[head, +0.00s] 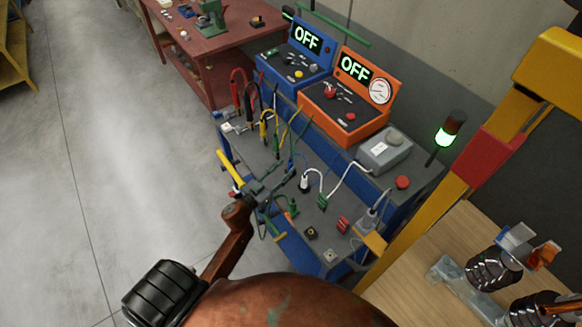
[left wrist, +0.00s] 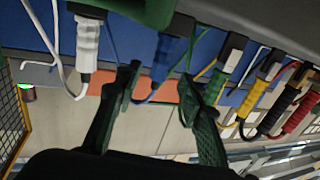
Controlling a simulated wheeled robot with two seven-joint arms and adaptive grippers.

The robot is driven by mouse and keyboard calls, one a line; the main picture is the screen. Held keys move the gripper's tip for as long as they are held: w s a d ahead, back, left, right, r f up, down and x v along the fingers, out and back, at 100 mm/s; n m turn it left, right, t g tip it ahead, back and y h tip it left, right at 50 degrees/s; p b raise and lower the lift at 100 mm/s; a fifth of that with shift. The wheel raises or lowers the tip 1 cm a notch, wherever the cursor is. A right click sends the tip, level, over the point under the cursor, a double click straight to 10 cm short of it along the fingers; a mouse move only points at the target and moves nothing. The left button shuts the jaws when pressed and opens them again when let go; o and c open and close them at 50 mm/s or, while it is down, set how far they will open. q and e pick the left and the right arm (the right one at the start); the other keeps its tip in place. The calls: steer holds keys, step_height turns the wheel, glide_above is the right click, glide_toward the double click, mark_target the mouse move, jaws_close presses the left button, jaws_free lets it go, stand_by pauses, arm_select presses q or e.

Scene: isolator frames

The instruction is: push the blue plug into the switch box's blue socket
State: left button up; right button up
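A blue plug (left wrist: 172,52) stands between the two fingers of my left gripper (left wrist: 165,100) in the left wrist view. The fingers are spread with gaps beside the plug, so I see no grip on it. In the head view my left gripper (head: 272,188) is over the near left part of the grey bench top, and I cannot pick out the blue plug there. A grey box (head: 385,151) sits on the bench at the right; whether it is the switch box is unclear. I cannot make out a blue socket.
Beside the blue plug are a white plug (left wrist: 88,42) and a green plug (left wrist: 232,58), with yellow, black and red ones further right. A blue console (head: 296,58) and an orange console (head: 350,100), both reading OFF, stand behind. A yellow post (head: 445,195) rises at right.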

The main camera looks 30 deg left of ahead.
mark_target(289, 165)
arm_select(q)
steer(key=w, duration=0.4)
steer(key=shift+d+f, duration=0.25)
steer(key=shift+d, duration=0.1)
steer(key=shift+c, duration=0.3)
jaws_close()
